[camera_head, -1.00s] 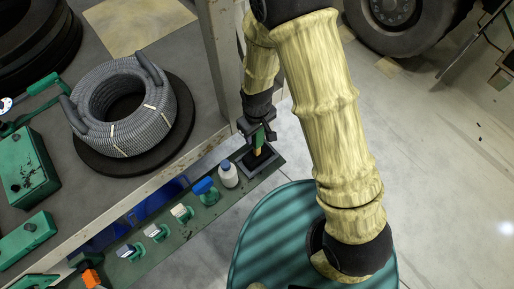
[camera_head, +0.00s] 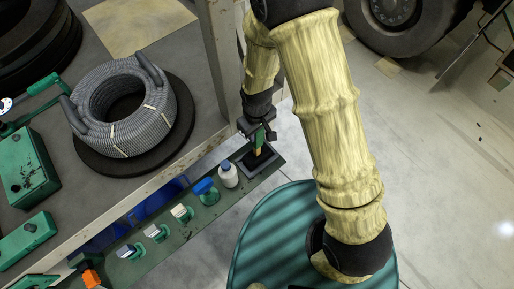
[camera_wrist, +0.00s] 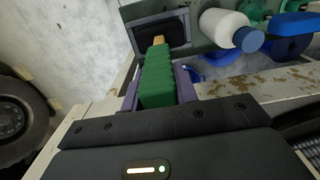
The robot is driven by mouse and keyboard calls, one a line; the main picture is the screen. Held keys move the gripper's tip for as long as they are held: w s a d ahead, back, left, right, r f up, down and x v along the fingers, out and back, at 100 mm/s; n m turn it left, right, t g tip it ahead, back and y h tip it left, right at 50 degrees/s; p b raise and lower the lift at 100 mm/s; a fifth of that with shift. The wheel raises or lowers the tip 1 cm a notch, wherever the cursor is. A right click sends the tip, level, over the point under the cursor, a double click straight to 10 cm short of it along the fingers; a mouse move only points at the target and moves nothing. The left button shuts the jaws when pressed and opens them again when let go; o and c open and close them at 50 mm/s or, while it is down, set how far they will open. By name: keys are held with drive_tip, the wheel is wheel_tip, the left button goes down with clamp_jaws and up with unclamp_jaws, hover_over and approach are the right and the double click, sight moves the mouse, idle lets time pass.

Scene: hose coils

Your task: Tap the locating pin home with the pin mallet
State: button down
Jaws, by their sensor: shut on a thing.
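My gripper (camera_head: 257,136) is shut on a green tool with a yellow end. In the wrist view the green tool (camera_wrist: 157,78) sits between my gripper's fingers (camera_wrist: 160,90), its narrower yellow end pointing away from the palm. That end is over a dark shallow tray (camera_head: 248,171) at the end of a green shelf; the tray also shows in the wrist view (camera_wrist: 180,32). I cannot tell whether the end touches the tray. The shape does not show clearly whether this is the pin mallet. I cannot make out the locating pin in either view.
A white bottle with a blue cap (camera_head: 228,177) stands close beside the tray. Several green-based items, one blue-topped (camera_head: 206,190), line the green shelf (camera_head: 190,232). A grey hose coil (camera_head: 122,112) lies on the bench behind. A teal drum (camera_head: 300,235) stands at the front.

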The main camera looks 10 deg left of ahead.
drive_tip(key=shift+r+p, duration=0.45)
drive_tip(key=shift+r, duration=0.3)
idle(0.4)
drive_tip(key=shift+r+p, duration=2.45)
drive_tip(key=shift+r, duration=0.9)
